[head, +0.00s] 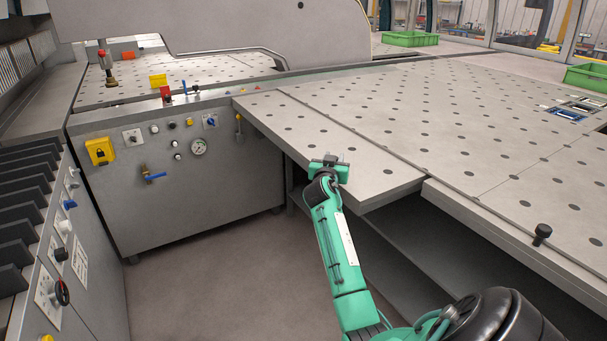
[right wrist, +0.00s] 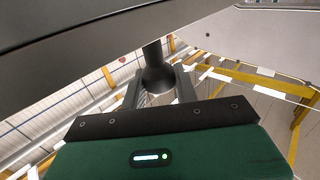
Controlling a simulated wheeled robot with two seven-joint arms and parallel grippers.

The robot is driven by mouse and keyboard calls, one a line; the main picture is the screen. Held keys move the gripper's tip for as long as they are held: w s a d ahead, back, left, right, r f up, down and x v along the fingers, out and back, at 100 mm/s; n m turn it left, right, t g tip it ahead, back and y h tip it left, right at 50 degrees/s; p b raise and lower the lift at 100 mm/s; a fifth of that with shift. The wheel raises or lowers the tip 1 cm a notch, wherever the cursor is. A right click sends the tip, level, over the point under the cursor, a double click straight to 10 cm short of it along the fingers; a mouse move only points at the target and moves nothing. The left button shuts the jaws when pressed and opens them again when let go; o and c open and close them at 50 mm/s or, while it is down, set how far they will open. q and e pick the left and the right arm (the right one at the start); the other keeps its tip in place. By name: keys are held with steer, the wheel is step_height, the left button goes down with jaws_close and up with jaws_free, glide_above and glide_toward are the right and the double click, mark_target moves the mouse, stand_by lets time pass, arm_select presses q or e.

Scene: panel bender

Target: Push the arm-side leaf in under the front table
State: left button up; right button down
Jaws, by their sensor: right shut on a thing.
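The leaf (head: 299,132) is a light grey perforated strip. It sticks out along the left side of the front table (head: 480,125), with a dark seam between them. My right gripper (head: 330,163) is at the leaf's left edge, its arm reaching up from the lower right. In the right wrist view, a black knob (right wrist: 158,76) on a short stem stands between the fingers of the right gripper (right wrist: 158,88), which is shut on it. A dark edge crosses above the knob. The gripper hides the knob's place in the head view. My left gripper is in neither view.
A grey cabinet (head: 180,205) with a gauge and valves stands left of the leaf. A control panel (head: 60,240) lines the far left. Another black knob (head: 542,234) stands by the front table's near edge. The floor (head: 220,280) between is clear.

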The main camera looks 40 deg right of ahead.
mark_target(389, 175)
steer(key=s+d, duration=0.2)
steer(key=d, duration=0.5)
steer(key=s+d+b, duration=0.1)
steer(key=d, duration=0.7)
steer(key=s+d+b, duration=0.1)
steer(key=s+d, duration=0.1)
steer(key=d, duration=0.6)
steer(key=shift+s, duration=0.3)
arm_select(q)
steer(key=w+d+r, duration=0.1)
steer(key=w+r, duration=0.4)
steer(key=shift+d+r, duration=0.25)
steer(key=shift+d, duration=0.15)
arm_select(e)
steer(key=shift+d+r, duration=0.1)
steer(key=shift+r, duration=0.05)
steer(key=shift+s, duration=0.1)
